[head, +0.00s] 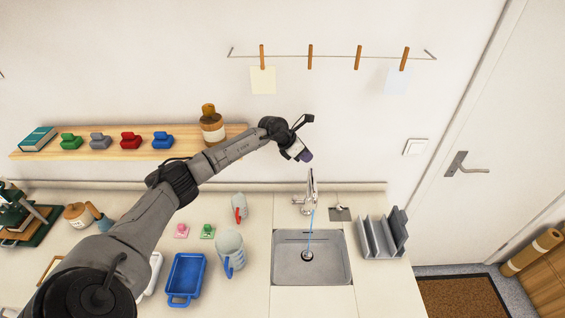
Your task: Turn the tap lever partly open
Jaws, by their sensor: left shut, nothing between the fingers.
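The chrome tap (307,203) stands behind the grey sink (283,265). Its upright upper part, which looks like the lever (311,180), rises above the body. A thin blue stream of water (310,232) runs from the tap to the drain. My left gripper (305,156) is shut and empty, pointing down above and slightly left of the lever, apparently apart from it. The exact gap in depth cannot be told. My right gripper is not in view.
A ribbed grey rack (382,238) stands right of the sink. Blue-handled jug (231,252), smaller jug (239,208) and blue tray (187,278) stand left. A wooden shelf (100,147) with a brown bottle (212,128) is behind my left arm. A door (490,140) is at right.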

